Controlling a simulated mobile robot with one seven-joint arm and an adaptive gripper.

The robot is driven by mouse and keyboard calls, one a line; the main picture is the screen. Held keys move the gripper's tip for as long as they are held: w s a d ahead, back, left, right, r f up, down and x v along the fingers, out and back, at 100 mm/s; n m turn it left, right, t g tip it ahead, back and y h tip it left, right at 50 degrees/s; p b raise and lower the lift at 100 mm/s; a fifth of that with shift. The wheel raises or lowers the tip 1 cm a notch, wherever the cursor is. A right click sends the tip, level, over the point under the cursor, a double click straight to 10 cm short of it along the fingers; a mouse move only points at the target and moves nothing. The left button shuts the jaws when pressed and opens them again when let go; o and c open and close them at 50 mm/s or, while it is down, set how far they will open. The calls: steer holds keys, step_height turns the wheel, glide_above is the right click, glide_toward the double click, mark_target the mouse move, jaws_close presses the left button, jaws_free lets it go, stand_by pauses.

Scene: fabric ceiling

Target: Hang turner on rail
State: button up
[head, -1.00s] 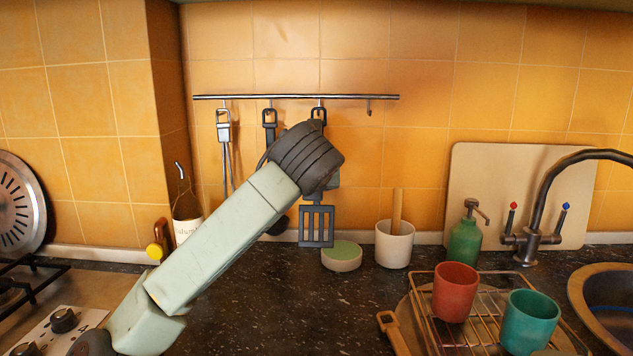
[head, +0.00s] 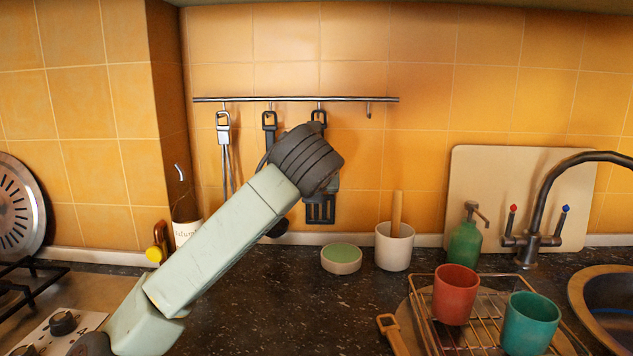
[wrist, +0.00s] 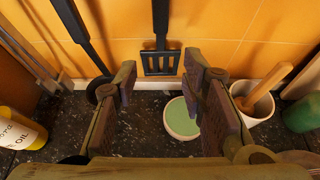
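The dark slotted turner (head: 320,212) hangs upright from the third hook of the metal rail (head: 345,99); its handle loop is at the hook, and my arm hides the middle of its handle. In the wrist view the turner (wrist: 161,62) hangs near the tiled wall, beyond my fingertips. My gripper (wrist: 161,85) is open and empty, its fingers wide apart on either side of the view. In the head view my own wrist hides the fingers. The rail's rightmost hook (head: 368,110) is bare.
Below are a green-topped round dish (head: 341,260) and a white mortar with pestle (head: 394,248). A soap bottle (head: 465,240), cups and rack stand to the right.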

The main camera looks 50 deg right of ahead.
stand_by(0.3)
steer(key=v, duration=1.2)
steer(key=shift+f, duration=0.1)
